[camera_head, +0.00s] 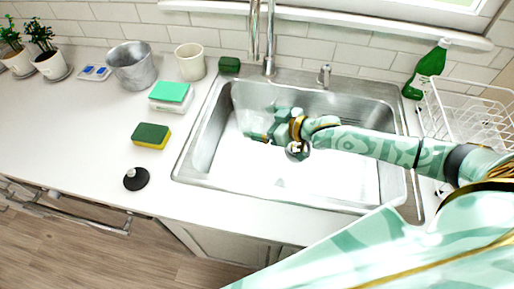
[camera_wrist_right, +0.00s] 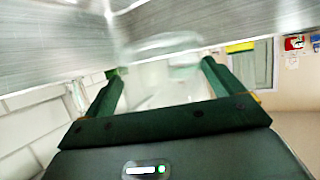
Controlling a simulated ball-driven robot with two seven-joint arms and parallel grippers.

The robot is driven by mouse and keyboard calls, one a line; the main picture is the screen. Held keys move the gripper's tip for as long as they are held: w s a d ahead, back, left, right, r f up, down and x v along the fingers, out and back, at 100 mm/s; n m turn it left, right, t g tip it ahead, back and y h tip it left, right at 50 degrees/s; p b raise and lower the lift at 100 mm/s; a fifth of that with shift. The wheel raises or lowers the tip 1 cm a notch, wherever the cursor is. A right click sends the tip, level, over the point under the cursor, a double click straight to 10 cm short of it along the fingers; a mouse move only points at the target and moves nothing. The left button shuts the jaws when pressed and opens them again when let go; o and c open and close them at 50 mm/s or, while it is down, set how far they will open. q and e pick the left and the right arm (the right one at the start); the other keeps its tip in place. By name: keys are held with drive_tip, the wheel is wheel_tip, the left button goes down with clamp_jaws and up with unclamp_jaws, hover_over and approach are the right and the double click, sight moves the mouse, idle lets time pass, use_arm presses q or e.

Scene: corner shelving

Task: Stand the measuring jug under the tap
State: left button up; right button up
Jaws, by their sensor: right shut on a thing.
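The measuring jug is clear and hard to make out. In the right wrist view the jug (camera_wrist_right: 165,72) shows as a see-through shape between the dark green fingers. My right gripper (camera_head: 264,127) is shut on it over the left part of the sink basin. In the head view the jug (camera_head: 254,119) is only a faint clear patch by the fingers. Its tilt and whether it touches the basin cannot be told. The chrome tap (camera_head: 269,38) rises behind the sink, above the gripper in the picture. The sink (camera_head: 190,165) is steel. My left gripper is out of view.
Left of the sink stand a cream cup (camera_head: 190,62), a metal bucket (camera_head: 132,66), a green-topped white box (camera_head: 170,97), a sponge (camera_head: 151,135) and a black stopper (camera_head: 136,179). A white rack (camera_head: 470,115) and green spray bottle (camera_head: 428,70) stand right. The basin's front is clear.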

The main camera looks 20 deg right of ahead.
wheel_tip(320, 180, down, 7)
drive_tip(key=shift+r+b, duration=0.1)
drive_tip(key=shift+b, duration=1.05)
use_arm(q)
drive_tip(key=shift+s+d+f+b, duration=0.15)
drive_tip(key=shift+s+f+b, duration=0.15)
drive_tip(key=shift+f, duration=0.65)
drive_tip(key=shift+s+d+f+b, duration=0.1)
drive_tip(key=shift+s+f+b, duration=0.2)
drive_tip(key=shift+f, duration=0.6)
use_arm(e)
drive_tip(key=shift+w+f, duration=0.1)
drive_tip(key=shift+f, duration=1.35)
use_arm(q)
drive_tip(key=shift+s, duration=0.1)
use_arm(e)
drive_tip(key=shift+f, duration=0.6)
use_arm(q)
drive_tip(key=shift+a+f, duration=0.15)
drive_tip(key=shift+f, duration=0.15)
use_arm(e)
drive_tip(key=o, duration=0.7)
